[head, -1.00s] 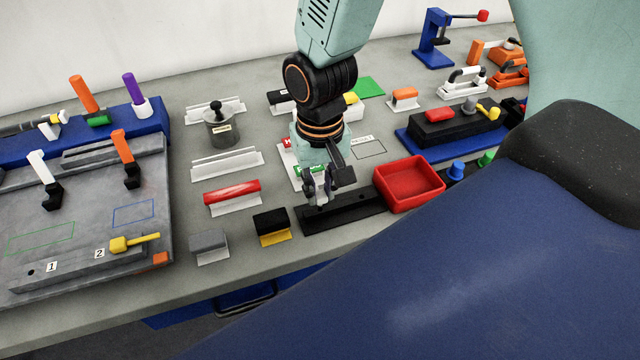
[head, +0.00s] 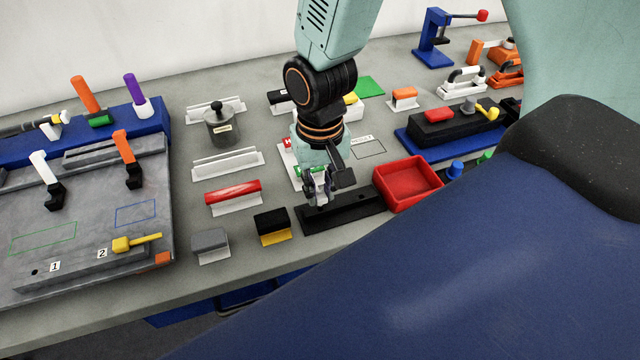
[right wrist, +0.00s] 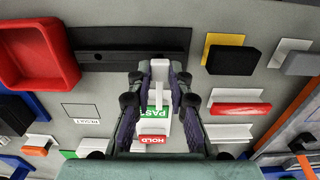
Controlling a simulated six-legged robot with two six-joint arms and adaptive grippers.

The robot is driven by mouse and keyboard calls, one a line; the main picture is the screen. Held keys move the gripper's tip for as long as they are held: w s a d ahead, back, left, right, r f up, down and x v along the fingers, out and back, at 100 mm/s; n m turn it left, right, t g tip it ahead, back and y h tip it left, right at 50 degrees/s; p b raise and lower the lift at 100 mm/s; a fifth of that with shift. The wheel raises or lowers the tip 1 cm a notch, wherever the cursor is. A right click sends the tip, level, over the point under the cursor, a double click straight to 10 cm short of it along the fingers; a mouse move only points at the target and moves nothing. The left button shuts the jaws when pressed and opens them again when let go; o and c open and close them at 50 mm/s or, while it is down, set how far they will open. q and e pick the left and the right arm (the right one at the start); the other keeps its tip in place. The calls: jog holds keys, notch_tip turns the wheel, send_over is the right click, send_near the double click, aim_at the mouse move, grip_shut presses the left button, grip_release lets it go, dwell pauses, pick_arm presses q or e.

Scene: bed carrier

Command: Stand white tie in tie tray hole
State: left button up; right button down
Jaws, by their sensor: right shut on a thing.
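The white tie (right wrist: 160,70) is a small white piece held upright between the fingertips of my right gripper (head: 321,196). In the right wrist view, my right gripper (right wrist: 160,82) is shut on it. The tie tray (head: 345,210) is a long black block on the bench. The gripper is over its left half in the head view, and the tie overlaps the tray's edge in the right wrist view (right wrist: 115,60). A small dark hole shows toward the tray's right end. I cannot tell whether the tie touches the tray. My left gripper is not in view.
A red bin (head: 408,184) stands close to the tray's right end. A black block on a yellow holder (head: 271,226) is close on its left. Green PASS and red HOLD labelled trays (right wrist: 154,122) lie behind the gripper. A large blue surface (head: 430,270) fills the front right.

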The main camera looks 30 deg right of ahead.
aim_at(321, 195)
jog(key=shift+f+b, duration=0.85)
jog(key=shift+f, duration=0.5)
jog(key=c, duration=1.2)
grip_release()
jog(key=shift+o, duration=0.2)
notch_tip(321, 195, up, 12)
jog(key=shift+s, duration=0.1)
